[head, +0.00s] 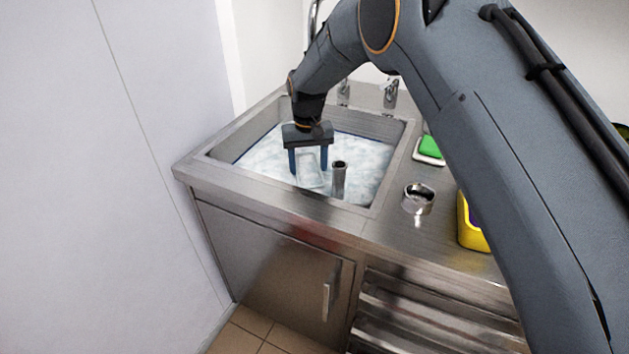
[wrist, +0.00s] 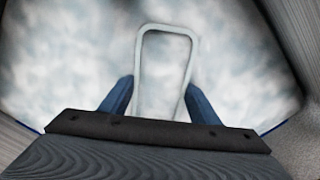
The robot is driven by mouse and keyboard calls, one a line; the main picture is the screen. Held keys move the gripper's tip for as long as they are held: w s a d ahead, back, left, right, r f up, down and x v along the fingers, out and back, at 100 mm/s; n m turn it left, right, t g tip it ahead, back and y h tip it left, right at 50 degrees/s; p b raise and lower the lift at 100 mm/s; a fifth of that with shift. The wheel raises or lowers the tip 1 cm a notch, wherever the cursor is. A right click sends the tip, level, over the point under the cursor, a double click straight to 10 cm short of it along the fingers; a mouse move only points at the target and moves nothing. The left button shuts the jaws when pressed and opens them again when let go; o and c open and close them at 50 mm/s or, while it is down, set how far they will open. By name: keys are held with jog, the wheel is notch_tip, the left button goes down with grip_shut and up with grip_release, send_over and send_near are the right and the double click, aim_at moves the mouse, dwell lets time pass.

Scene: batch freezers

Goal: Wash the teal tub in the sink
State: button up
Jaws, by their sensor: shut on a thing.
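The sink (head: 228,154) is full of white, foamy water. My gripper (head: 309,168) points down into it, with its two blue fingers at the water. It is shut on the tub (head: 312,182), one finger on each side. In the wrist view my gripper (wrist: 158,90) has the tub's pale, rounded rim (wrist: 166,29) between its fingers and reaching beyond them. Only the rim stands out; the tub looks pale grey rather than clearly teal. Foam shows inside the rim, and its lower part is hidden in the water.
An upright metal pipe (head: 338,180) stands in the sink close to the right of the tub. Taps (head: 390,93) are at the back. On the right counter are a green sponge (head: 432,146) on a white dish, a metal ring-shaped cup (head: 418,199) and a yellow container (head: 470,228).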

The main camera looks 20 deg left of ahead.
aim_at(321, 172)
jog(key=shift+d+p, duration=0.9)
jog(key=shift+d, duration=1.1)
dwell(2.1)
jog(key=shift+r, duration=0.1)
notch_tip(321, 172, up, 18)
jog(key=p, duration=0.7)
jog(key=shift+f, duration=0.25)
dwell(1.0)
dwell(1.0)
